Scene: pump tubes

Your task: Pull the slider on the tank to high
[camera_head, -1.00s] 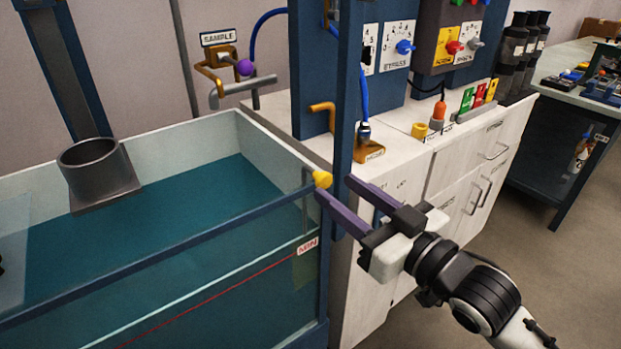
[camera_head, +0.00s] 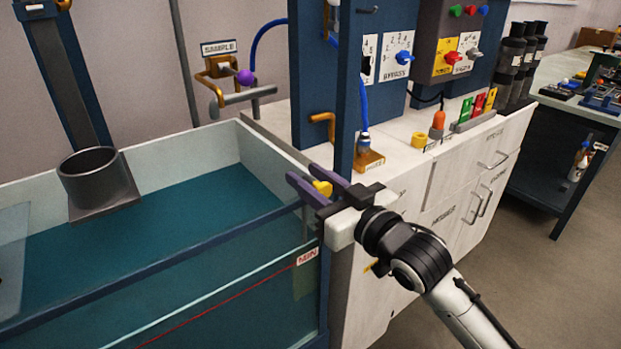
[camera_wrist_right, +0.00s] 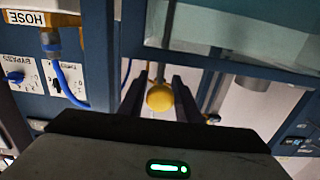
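The slider's yellow knob (camera_head: 322,187) stands at the right end of the water tank (camera_head: 262,228), near its top rail. A vertical rod below the knob shows at the tank's corner, with a red-lettered label (camera_head: 307,256) lower down. My right gripper (camera_head: 302,174) is open, with its two purple fingers on either side of the knob. In the right wrist view the knob (camera_wrist_right: 159,97) sits between the fingers (camera_wrist_right: 158,90), with a visible gap on each side. My left gripper is not in view.
A blue post (camera_head: 347,90) rises close beside the right fingers. The white cabinet (camera_head: 430,190) with a hose fitting (camera_head: 369,160) stands just right of the tank. A grey cylindrical holder (camera_head: 90,180) is at the tank's left. Open air lies above the water.

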